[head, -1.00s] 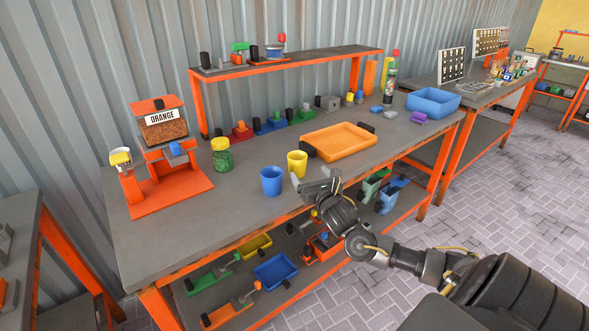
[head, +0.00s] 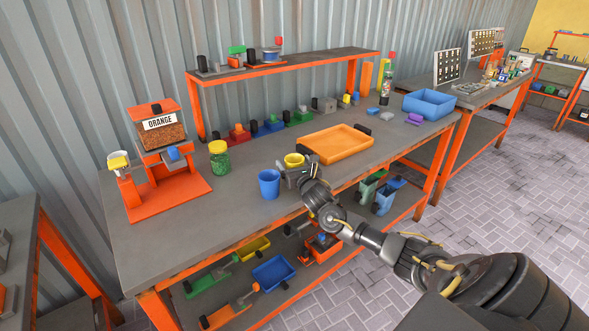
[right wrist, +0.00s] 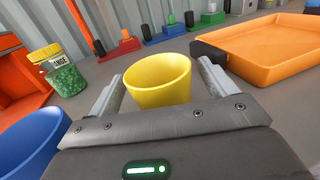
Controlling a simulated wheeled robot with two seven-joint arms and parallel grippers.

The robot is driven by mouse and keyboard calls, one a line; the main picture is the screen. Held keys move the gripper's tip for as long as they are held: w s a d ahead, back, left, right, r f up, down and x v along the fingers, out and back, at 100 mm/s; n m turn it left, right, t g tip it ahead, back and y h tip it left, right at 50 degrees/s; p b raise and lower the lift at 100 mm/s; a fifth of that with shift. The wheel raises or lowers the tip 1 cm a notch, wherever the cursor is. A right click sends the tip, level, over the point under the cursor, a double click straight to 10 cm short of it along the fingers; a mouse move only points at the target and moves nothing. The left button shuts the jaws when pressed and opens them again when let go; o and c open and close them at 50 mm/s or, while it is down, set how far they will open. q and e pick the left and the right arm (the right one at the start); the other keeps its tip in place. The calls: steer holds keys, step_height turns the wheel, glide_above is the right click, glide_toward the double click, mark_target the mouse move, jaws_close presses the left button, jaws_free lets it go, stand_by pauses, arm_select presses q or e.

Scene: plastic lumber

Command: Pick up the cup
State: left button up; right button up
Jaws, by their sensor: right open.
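Two cups stand upright on the grey workbench (head: 235,215): a blue cup (head: 269,184) and, to its right and farther back, a yellow cup (head: 294,159). My right gripper (head: 289,174) is in front of the yellow cup and hides its lower part in the head view. In the right wrist view the yellow cup (right wrist: 158,82) stands between the two open fingers, with space on both sides. The blue cup (right wrist: 30,142) is at the left edge there, outside the fingers. My left gripper is not in view.
An orange tray (head: 337,143) lies right of the yellow cup, with a dark handle near my right finger. A green-filled jar (head: 219,160) and an orange dispenser (head: 160,150) stand to the left. A blue bin (head: 430,104) is farther right. The bench's front left is clear.

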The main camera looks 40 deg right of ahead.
steer(key=shift+c, duration=0.3)
steer(key=c, duration=1)
steer(key=shift+r, duration=0.15)
